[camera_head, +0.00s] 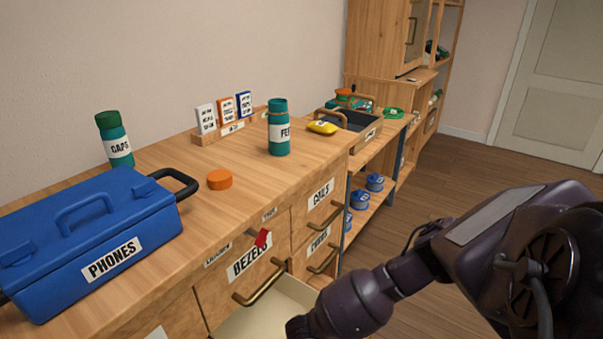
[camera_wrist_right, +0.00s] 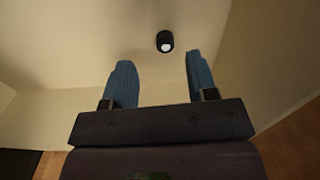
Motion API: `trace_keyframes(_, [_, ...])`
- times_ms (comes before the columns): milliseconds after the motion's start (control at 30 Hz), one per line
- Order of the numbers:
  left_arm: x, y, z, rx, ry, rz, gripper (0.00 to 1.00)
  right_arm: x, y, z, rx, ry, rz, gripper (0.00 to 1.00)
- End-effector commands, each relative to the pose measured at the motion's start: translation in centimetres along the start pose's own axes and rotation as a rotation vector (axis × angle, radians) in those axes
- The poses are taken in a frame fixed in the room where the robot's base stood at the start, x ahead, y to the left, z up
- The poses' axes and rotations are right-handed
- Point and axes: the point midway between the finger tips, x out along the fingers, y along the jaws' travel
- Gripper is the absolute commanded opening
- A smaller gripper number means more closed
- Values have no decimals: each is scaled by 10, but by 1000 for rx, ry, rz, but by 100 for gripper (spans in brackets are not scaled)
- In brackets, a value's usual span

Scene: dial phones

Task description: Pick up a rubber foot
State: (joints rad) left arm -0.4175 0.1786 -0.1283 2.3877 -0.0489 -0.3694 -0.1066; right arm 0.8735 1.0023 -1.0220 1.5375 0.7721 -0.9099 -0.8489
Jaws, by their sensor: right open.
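In the right wrist view, a small black cylinder with a pale round end (camera_wrist_right: 165,41), which looks like the rubber foot, is on the cream floor of a drawer. My right gripper (camera_wrist_right: 159,64) is open and empty, its two blue fingers pointing toward the foot. The foot appears just beyond the fingertips, between their lines and nearer the right finger, not touched. In the head view the open drawer (camera_head: 267,318) shows at the bottom; the foot is not visible there, and my right gripper is out of frame below. My left gripper is in neither view.
The drawer walls surround the right gripper's workspace. Above, the wooden counter holds a blue PHONES toolbox (camera_head: 95,240), an orange disc (camera_head: 220,179), a teal bottle (camera_head: 279,128) and a green-capped bottle (camera_head: 115,140). A red tag (camera_head: 262,238) is on the BEZELS drawer front.

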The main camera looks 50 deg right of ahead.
Motion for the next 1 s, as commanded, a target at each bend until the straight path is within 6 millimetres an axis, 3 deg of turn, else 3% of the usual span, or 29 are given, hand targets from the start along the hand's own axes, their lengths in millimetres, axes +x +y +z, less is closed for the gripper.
trace_keyframes(100, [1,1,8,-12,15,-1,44,23,-8,-2,-1,2,-10,53])
trace_keyframes(300, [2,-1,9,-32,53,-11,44,44,-9,-2,1,2,-8,53])
trace_keyframes(633, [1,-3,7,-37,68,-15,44,45,-6,-1,0,1,0,53])
trace_keyframes(900, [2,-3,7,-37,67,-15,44,45,-6,-1,1,1,-1,11])
trace_keyframes(1000, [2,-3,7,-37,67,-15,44,45,-6,-1,0,1,-1,0])
